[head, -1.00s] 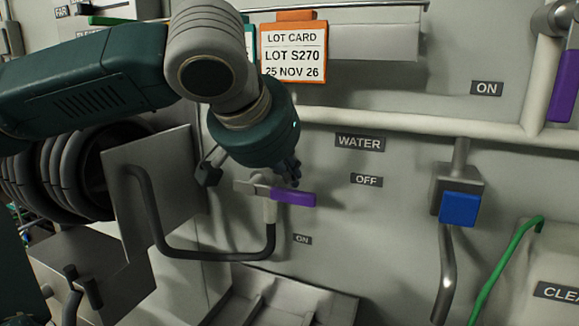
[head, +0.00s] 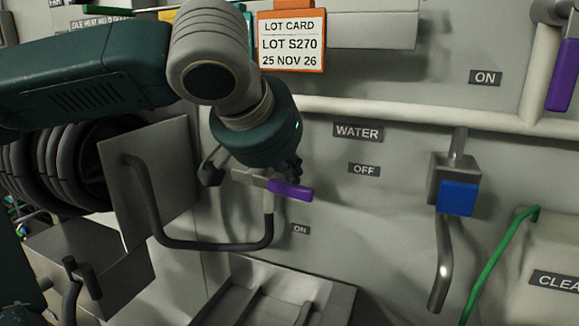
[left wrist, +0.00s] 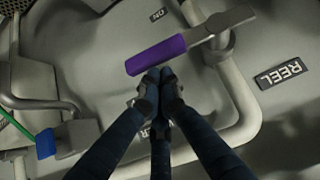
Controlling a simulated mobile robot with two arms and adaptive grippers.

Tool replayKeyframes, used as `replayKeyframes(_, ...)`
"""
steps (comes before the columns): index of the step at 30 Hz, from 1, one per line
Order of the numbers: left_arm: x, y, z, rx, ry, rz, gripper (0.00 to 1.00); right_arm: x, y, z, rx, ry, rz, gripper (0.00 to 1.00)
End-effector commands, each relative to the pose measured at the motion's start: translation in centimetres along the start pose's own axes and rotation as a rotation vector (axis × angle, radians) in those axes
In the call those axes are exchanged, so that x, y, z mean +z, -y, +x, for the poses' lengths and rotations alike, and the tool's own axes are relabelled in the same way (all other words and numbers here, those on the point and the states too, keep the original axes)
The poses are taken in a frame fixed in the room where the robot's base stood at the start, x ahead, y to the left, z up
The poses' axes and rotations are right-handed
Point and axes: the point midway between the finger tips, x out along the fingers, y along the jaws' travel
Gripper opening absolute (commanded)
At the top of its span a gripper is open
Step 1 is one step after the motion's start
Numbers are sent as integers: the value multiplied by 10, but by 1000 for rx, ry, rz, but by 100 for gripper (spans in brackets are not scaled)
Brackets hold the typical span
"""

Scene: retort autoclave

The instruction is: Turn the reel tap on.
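The reel tap has a purple-gripped lever (head: 290,190) on a grey metal arm, fixed to a pale pipe on the wall. In the head view it points right and slightly down, between the OFF plate (head: 364,170) and the ON plate (head: 300,230). The left wrist view shows the purple grip (left wrist: 156,55) and the REEL plate (left wrist: 281,74). My left gripper (head: 295,170) is just above the lever; its fingertips (left wrist: 163,76) are together, empty, at the grip's edge. Whether they touch it I cannot tell. My right gripper is not in view.
A hose reel (head: 70,165) with a grey plate stands left. A dark hose (head: 215,245) curves below the tap. A blue-handled water tap (head: 458,198) is on the right. A lot card (head: 291,42) hangs above.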

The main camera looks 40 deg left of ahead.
Motion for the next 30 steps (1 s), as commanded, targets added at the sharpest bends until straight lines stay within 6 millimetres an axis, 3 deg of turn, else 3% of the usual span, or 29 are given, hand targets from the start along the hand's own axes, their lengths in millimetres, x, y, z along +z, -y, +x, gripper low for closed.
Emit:
replayKeyframes(15,28,-6,27,-1,2,2,0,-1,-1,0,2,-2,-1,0)
replayKeyframes(30,59,6,58,1,3,0,0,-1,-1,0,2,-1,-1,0)
